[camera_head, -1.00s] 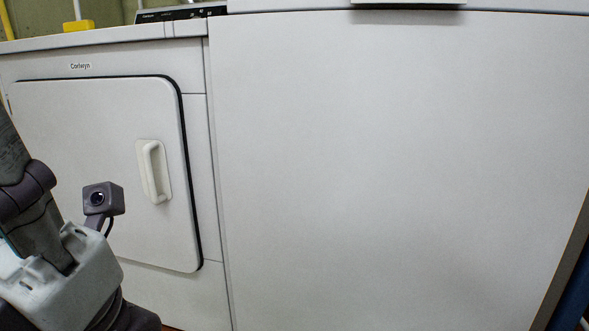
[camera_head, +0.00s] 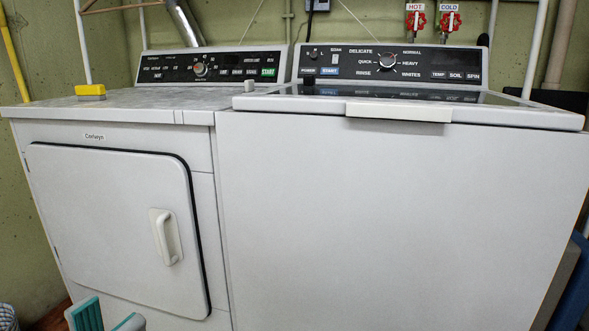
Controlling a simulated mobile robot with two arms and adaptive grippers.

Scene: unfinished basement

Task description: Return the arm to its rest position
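My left gripper (camera_head: 107,318) shows only at the bottom left edge of the head view. Its two teal-padded fingertips stand apart, with nothing visible between them. The rest of the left arm is out of the picture. The fingertips appear in front of the lower left part of the white dryer (camera_head: 110,222); how far from it, I cannot tell. The dryer door is shut, and its white handle (camera_head: 165,237) is clear of the gripper. My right gripper is not in view.
A white washer (camera_head: 400,210) with its lid shut stands right of the dryer. A yellow sponge-like block (camera_head: 90,92) lies on the dryer top. A wire basket (camera_head: 8,318) is at the lower left. Something blue (camera_head: 573,285) stands at the lower right.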

